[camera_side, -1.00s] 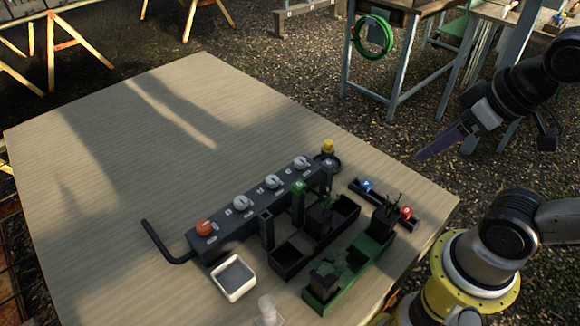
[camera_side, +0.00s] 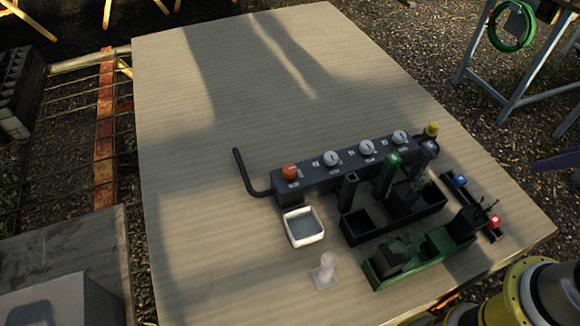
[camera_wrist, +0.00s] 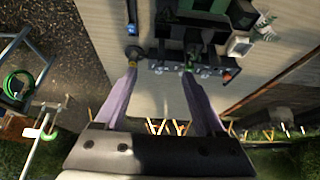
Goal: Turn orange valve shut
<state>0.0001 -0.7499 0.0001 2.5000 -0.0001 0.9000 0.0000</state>
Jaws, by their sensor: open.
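The orange valve (camera_side: 290,171) is the leftmost knob on a dark grey manifold (camera_side: 318,178) on the table in the side view. Its pointer direction is too small to read. It also shows as a small orange spot in the wrist view (camera_wrist: 228,77), right of the fingers. In the side view only a purple finger shows at the right edge, off the table and well away from the valve.
Several white knobs (camera_side: 333,158) line the manifold. A bent dark pipe (camera_side: 249,175) leaves its left end. A white square dish (camera_side: 304,240) lies in front, with a clear piece (camera_side: 326,268), a black tray (camera_side: 352,238) and a green tray (camera_side: 375,281) nearby. The table behind is bare.

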